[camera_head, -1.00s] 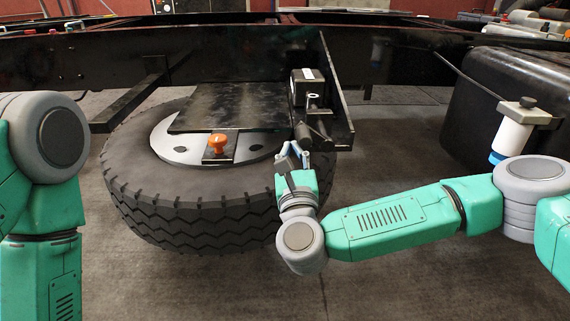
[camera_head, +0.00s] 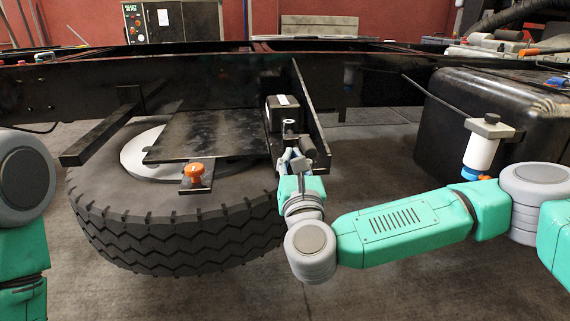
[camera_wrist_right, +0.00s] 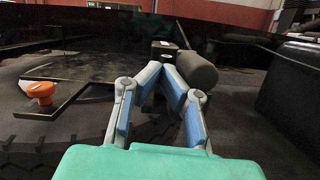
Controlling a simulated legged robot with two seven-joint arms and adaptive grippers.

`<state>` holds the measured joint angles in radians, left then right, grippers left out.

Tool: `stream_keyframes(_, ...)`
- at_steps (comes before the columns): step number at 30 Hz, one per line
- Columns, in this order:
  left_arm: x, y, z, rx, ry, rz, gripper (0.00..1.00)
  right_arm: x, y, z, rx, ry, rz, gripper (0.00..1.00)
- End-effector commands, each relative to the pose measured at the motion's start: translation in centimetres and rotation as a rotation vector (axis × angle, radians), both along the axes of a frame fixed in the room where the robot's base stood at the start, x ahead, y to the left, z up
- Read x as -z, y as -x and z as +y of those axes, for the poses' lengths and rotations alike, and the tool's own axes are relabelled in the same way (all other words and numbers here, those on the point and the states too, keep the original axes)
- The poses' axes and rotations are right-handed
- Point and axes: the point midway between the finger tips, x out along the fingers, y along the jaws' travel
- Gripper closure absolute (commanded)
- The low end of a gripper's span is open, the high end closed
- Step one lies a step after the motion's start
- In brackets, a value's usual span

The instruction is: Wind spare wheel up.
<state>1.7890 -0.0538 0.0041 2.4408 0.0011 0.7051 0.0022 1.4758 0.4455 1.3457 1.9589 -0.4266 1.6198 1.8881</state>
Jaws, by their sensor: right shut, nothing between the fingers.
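The spare wheel (camera_head: 185,238) lies flat under the black chassis frame (camera_head: 180,82), with a dark plate (camera_head: 208,133) over its pale rim. A black winch box (camera_head: 283,112) sits on a bracket right of the plate. Its dark cylindrical handle (camera_wrist_right: 197,72) shows in the right wrist view, just beyond the fingers. My right gripper (camera_head: 294,155) is at the winch, just below and beside the handle. Its fingers (camera_wrist_right: 168,70) are closed together and empty. I cannot tell whether they touch the handle. My left gripper is out of view.
An orange knob (camera_head: 194,172) stands on a tab at the plate's front edge. A control cabinet (camera_head: 173,22) stands behind. The floor between wheel and tank is clear.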

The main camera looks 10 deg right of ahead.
Motion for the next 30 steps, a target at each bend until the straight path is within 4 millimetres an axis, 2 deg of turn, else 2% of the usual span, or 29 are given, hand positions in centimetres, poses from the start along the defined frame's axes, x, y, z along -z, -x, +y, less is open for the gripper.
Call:
stream_keyframes(23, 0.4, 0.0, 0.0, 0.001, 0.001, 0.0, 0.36, -0.2, -0.2, -0.9, 0.015, -0.065, -0.002, 1.0)
stream_keyframes(30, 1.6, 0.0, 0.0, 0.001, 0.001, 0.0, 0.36, 0.7, -0.6, 0.6, 0.008, -0.061, -0.001, 1.0)
